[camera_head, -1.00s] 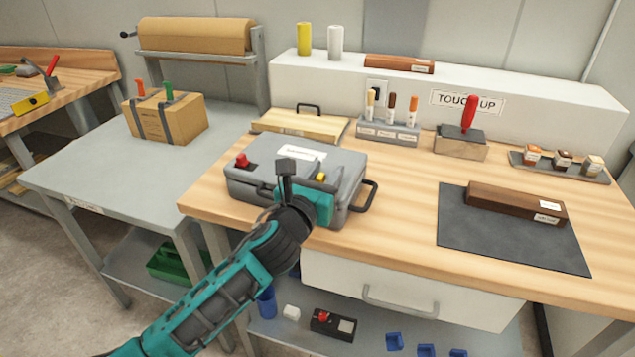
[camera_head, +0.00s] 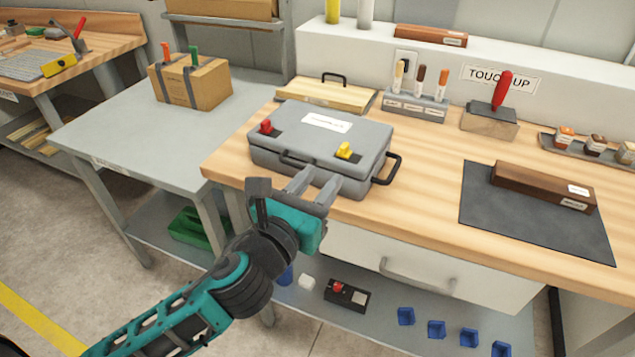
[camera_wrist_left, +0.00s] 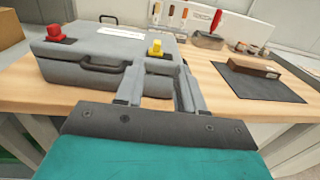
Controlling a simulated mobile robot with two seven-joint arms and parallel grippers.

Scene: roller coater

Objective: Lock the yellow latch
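The yellow latch (camera_head: 344,151) sits on a black plate at the front right of the grey case (camera_head: 375,137). It sticks up above the lid, and it also shows in the left wrist view (camera_wrist_left: 155,48). A red latch (camera_head: 267,127) stands at the case's front left, with the carry handle (camera_head: 300,160) between them. My left gripper (camera_head: 316,183) is at the case's front side, below and in front of the yellow latch. Its two fingers are apart with nothing between them; whether they touch the case is unclear. My right gripper is not in view.
The case lies shut near the wooden bench's (camera_head: 430,180) front edge. A second handle (camera_head: 389,170) sticks out at its right. A dark mat (camera_head: 520,225) with a brown block (camera_head: 540,187) lies to the right.

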